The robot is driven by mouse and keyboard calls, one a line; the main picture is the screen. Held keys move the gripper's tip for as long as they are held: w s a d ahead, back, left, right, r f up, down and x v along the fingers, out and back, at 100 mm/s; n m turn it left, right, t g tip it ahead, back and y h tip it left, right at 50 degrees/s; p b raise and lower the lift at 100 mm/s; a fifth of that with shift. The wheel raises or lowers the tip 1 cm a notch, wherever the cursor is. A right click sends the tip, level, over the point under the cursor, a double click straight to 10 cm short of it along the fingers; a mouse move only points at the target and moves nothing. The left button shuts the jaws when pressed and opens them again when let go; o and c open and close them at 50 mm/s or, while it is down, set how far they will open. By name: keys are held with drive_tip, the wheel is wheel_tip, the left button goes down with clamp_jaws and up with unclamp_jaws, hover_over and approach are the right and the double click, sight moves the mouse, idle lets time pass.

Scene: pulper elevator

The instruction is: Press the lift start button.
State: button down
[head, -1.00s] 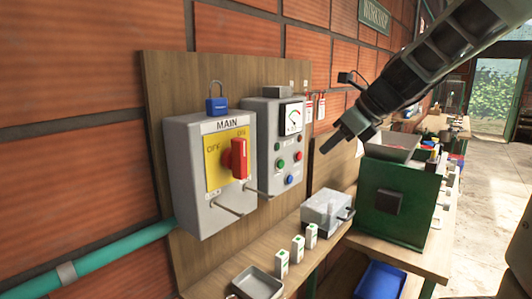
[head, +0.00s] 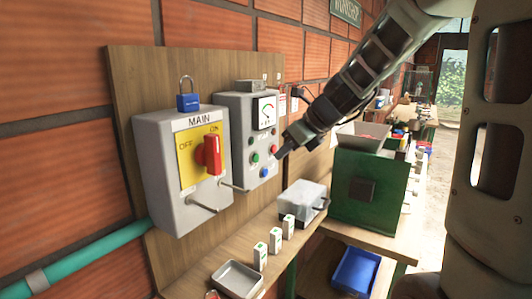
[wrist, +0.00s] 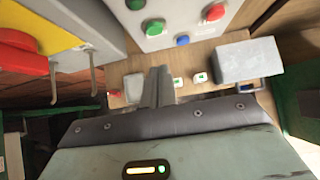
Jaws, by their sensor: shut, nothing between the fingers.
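The grey control box (head: 244,130) with a dial hangs on the wooden board. Its face carries a green button (head: 255,157), a blue button (head: 264,172) and a red button (head: 274,144). Their labels are too small to read, so I cannot tell which one is lift start. In the wrist view the green button (wrist: 154,27), blue button (wrist: 182,40) and red button (wrist: 214,12) show beyond the fingers. My gripper (head: 278,156) is shut and empty, its tip close to the box's right side near the red and blue buttons. The wrist view shows its fingers (wrist: 159,80) apart from the buttons.
The MAIN switch box (head: 165,195) with a red handle and projecting metal rods stands left of the control box. A blue padlock (head: 188,101) sits above it. Below, the shelf holds small white boxes (head: 274,241) and a grey-white case (head: 300,200). A green machine (head: 370,185) stands right.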

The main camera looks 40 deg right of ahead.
sight(257, 162)
drive_tip(key=shift+w+a+f+p, duration=0.25)
drive_tip(key=shift+w+a+f, duration=0.05)
drive_tip(key=shift+w, duration=0.55)
drive_tip(key=shift+w+a+f+p, duration=0.3)
drive_tip(key=shift+w+f, duration=0.05)
drive_tip(key=shift+w, duration=0.55)
drive_tip(key=shift+w+a+f+p, duration=0.25)
drive_tip(key=shift+w+a+f, duration=0.05)
drive_tip(key=shift+w, duration=0.55)
